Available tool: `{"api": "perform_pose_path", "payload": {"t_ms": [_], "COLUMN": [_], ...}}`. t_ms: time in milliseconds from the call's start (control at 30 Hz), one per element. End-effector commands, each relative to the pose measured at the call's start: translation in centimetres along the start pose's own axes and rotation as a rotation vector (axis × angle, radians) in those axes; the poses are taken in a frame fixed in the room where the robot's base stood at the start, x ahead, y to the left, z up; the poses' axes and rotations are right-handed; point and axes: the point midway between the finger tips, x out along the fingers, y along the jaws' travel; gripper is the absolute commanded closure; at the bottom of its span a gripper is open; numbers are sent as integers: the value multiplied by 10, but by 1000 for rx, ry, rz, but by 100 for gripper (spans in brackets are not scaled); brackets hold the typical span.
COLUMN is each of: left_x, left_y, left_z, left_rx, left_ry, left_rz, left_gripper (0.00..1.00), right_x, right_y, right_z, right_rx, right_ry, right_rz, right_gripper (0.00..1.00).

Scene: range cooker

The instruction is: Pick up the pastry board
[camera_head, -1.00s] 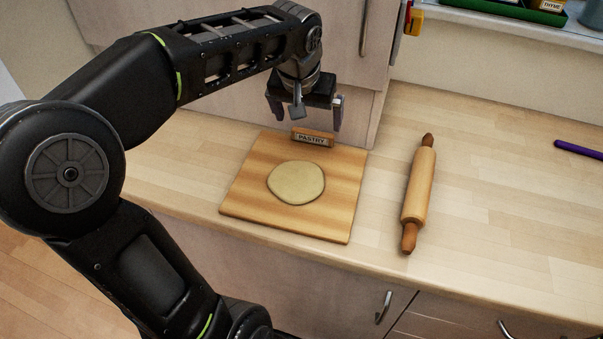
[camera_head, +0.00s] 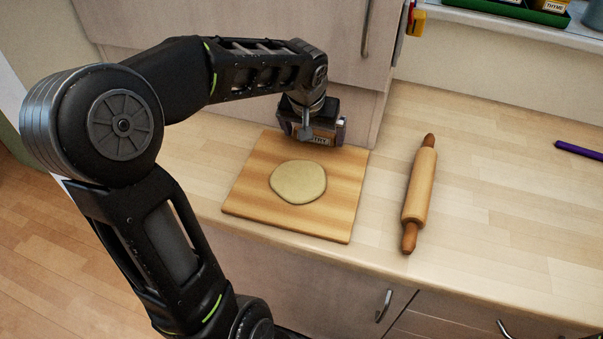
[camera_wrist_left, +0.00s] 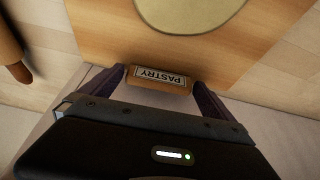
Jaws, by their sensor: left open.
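The pastry board (camera_head: 245,195) is a square wooden board lying flat on the worktop, with a round of pale dough (camera_head: 298,182) on it. At its far edge is a wooden handle with a PASTRY label (camera_head: 318,139). My left gripper (camera_head: 314,136) is over this handle and mostly hides it in the head view. In the left wrist view the open fingers (camera_wrist_left: 160,85) stand at the two ends of the labelled handle (camera_wrist_left: 158,78). Whether they touch it cannot be told. My right gripper is not in view.
A rolling pin (camera_head: 420,190) lies on the worktop right of the board. A cabinet (camera_head: 350,60) stands close behind the handle. A purple stick (camera_head: 580,150) lies far right. The worktop between rolling pin and stick is clear.

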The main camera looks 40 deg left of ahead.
Motion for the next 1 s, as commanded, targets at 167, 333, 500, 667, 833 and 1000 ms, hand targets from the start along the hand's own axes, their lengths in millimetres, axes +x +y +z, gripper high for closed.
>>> {"api": "perform_pose_path", "payload": {"t_ms": [167,333,500,667,833,1000], "left_x": [2,2,1,1,1,1], "left_y": [0,0,0,0,0,0], "left_z": [0,0,0,0,0,0], "left_rx": [0,0,0,0,0,0], "left_ry": [1,1,1,1,1,1], "left_rz": [0,0,0,0,0,0], "left_gripper": [0,0,0,5,19,33], "right_x": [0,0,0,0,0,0], "right_y": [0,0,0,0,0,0], "right_z": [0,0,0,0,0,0], "right_rx": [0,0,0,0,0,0], "right_ry": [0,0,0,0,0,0], "right_rz": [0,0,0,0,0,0], "right_gripper": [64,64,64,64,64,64]}}
